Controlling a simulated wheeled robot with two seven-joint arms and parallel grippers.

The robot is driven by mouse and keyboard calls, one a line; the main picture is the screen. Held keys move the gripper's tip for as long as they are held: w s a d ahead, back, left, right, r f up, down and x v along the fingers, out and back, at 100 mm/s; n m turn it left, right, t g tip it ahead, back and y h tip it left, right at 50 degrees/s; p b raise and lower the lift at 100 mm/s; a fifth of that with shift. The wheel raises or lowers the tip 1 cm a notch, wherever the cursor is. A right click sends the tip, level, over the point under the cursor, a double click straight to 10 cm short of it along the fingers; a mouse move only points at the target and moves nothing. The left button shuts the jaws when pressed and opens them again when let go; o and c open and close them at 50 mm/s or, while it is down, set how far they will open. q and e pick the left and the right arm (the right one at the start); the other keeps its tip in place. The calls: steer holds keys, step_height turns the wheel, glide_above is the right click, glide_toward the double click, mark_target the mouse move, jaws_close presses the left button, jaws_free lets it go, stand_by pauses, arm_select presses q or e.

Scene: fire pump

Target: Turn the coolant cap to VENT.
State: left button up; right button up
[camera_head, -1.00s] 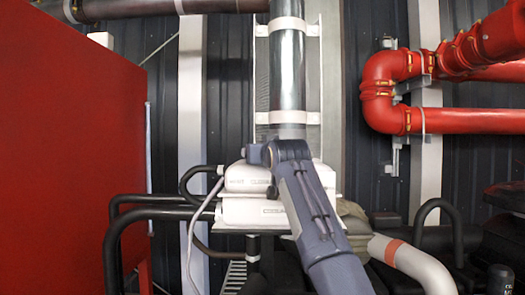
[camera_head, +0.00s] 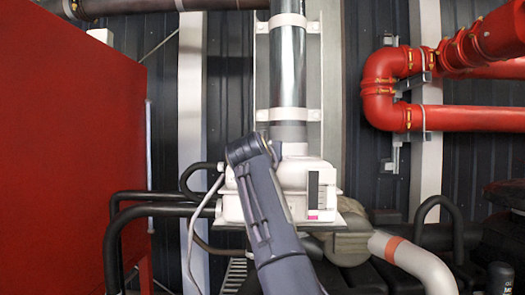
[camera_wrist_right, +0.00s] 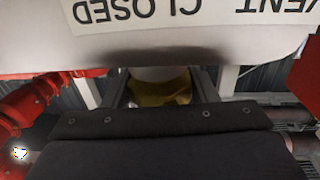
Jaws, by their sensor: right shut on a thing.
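The white coolant tank (camera_head: 290,175) stands below the vertical pipe in the head view. My right arm crosses in front of it and hides the cap and the gripper there. In the right wrist view, the tank face (camera_wrist_right: 160,45) carries upside-down words, CLOSED (camera_wrist_right: 145,10) at left and VENT (camera_wrist_right: 290,8) at right. A yellow cap (camera_wrist_right: 160,92) shows below the tank edge. My right gripper (camera_wrist_right: 160,80) is shut on it, one finger at each side. The cap's pointer or mark is not visible. My left gripper is not in view.
A gauge strip (camera_head: 313,192) with a pink bottom is on the tank front. Black hoses (camera_head: 160,205) run at left beside a red cabinet (camera_head: 75,140). Red pipes (camera_head: 380,90) are at upper right, and a white pipe with an orange band (camera_head: 415,260) is at lower right.

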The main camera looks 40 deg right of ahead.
steer(key=shift+g, duration=0.3)
steer(key=o, duration=1)
steer(key=shift+s+a+f+b, duration=0.1)
steer(key=shift+s+a+b, duration=0.2)
steer(key=shift+b, duration=0.15)
steer(key=shift+b+v, duration=1.9)
steer(key=shift+v, duration=1.6)
